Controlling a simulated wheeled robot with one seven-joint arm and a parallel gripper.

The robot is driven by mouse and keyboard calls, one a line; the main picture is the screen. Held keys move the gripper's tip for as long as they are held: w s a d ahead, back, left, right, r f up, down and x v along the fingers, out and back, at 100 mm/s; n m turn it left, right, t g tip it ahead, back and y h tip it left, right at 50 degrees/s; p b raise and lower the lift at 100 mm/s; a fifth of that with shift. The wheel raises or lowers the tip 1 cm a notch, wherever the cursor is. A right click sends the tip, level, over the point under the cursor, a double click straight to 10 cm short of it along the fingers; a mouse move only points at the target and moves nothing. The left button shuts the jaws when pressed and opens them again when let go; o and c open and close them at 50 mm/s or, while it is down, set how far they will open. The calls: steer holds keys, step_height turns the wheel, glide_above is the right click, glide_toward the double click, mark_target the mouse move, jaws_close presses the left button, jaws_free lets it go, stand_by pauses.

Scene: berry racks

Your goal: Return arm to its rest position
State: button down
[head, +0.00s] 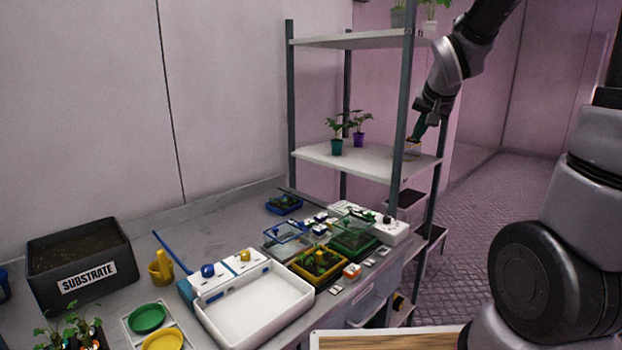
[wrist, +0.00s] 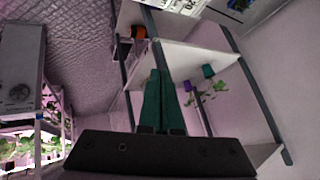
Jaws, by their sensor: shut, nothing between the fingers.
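My gripper (head: 420,128) is at the right end of the rack's middle shelf, beside the front post, with its green fingers pointing down. In the wrist view my gripper (wrist: 160,84) shows its two green fingers close together at the tips, with nothing between them. My arm reaches in from the upper right of the head view. A small pale object sits at the shelf edge just below the fingers; I cannot tell what it is or whether they touch.
The rack's middle shelf (head: 340,160) holds a teal pot (head: 336,147) and a purple pot (head: 359,139) with plants. Below stands a bench with a white tray (head: 205,328), a substrate box (head: 80,262) and several small trays. The floor (head: 475,205) right of the rack is clear.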

steer(key=s+a+r+y, duration=0.1)
steer(key=s+r, duration=0.2)
steer(key=s, duration=0.8)
steer(key=s+a+r+n+g+y, duration=0.1)
steer(key=s+r, duration=0.3)
steer(key=s, duration=0.7)
steer(key=shift+a+r+n, duration=0.2)
steer(key=shift+a+n, duration=0.05)
steer(key=shift+n, duration=0.05)
